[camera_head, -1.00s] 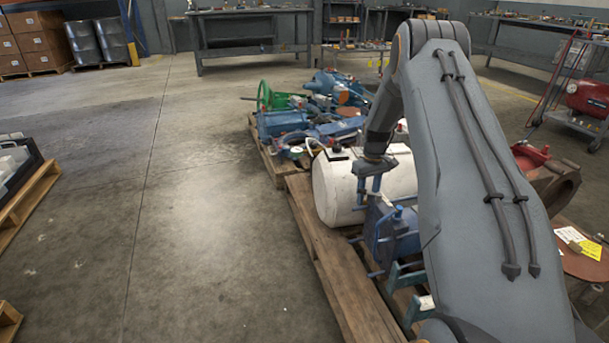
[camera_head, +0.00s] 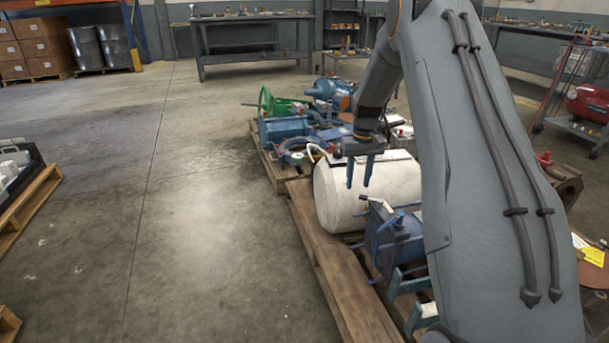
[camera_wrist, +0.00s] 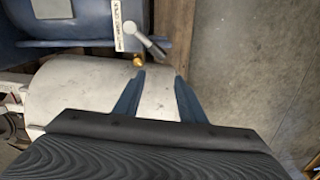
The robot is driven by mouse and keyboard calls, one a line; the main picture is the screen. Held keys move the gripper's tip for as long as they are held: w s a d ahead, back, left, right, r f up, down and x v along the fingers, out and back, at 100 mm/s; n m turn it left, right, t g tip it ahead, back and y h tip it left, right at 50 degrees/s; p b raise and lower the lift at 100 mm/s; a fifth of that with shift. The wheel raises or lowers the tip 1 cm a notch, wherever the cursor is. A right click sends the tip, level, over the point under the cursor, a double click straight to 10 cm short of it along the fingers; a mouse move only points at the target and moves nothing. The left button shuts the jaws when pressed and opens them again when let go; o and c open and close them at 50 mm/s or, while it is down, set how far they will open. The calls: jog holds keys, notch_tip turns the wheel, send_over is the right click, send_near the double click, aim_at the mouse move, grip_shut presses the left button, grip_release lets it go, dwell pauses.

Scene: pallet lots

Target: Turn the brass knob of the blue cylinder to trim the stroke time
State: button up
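The blue cylinder (camera_head: 390,240) sits on the wooden pallet in front of the white tank, partly behind my arm. In the wrist view the blue cylinder (camera_wrist: 50,27) fills the top left, with a grey lever (camera_wrist: 149,46) and a white lettered label (camera_wrist: 117,25). The small brass knob (camera_wrist: 138,60) sticks out just below the lever; I cannot make it out in the head view. My gripper (camera_head: 359,186) hangs fingers-down before the white tank, open and empty. In the wrist view my gripper (camera_wrist: 160,75) has its left fingertip just below the knob; the depth gap is unclear.
The white tank (camera_head: 335,200) lies close behind the fingers. The wooden pallet (camera_head: 335,265) edge runs along the left, with open concrete floor (camera_head: 200,230) beyond. Blue and green machine parts (camera_head: 285,130) crowd a pallet behind. A teal bracket (camera_head: 408,285) stands near the front.

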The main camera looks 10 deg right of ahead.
jog(key=s+a+r, duration=0.2)
jog(key=a+r, duration=0.1)
jog(key=a, duration=0.3)
jog(key=s+a+r+n, duration=0.1)
jog(key=s+a+r, duration=0.1)
jog(key=a, duration=0.5)
jog(key=s+a+r+n, duration=0.1)
jog(key=s+a+r, duration=0.1)
jog(key=a, duration=0.4)
jog(key=shift+s+a+r, duration=0.3)
jog(key=shift+a+r, duration=0.1)
jog(key=shift+r, duration=0.4)
jog(key=w+d+f+m+p, duration=0.1)
jog(key=w+d+f, duration=0.1)
jog(key=d, duration=0.6)
jog(key=w+d+f+m+p, duration=0.1)
jog(key=w+d+f+m, duration=0.1)
jog(key=d+f, duration=0.3)
jog(key=w+d+f+m+p, duration=0.2)
jog(key=d+f, duration=0.2)
jog(key=d, duration=0.8)
jog(key=shift+w+f, duration=0.1)
jog(key=shift+w, duration=0.25)
jog(key=shift+f+b, duration=1.1)
jog(key=shift+f, duration=2.8)
grip_shut()
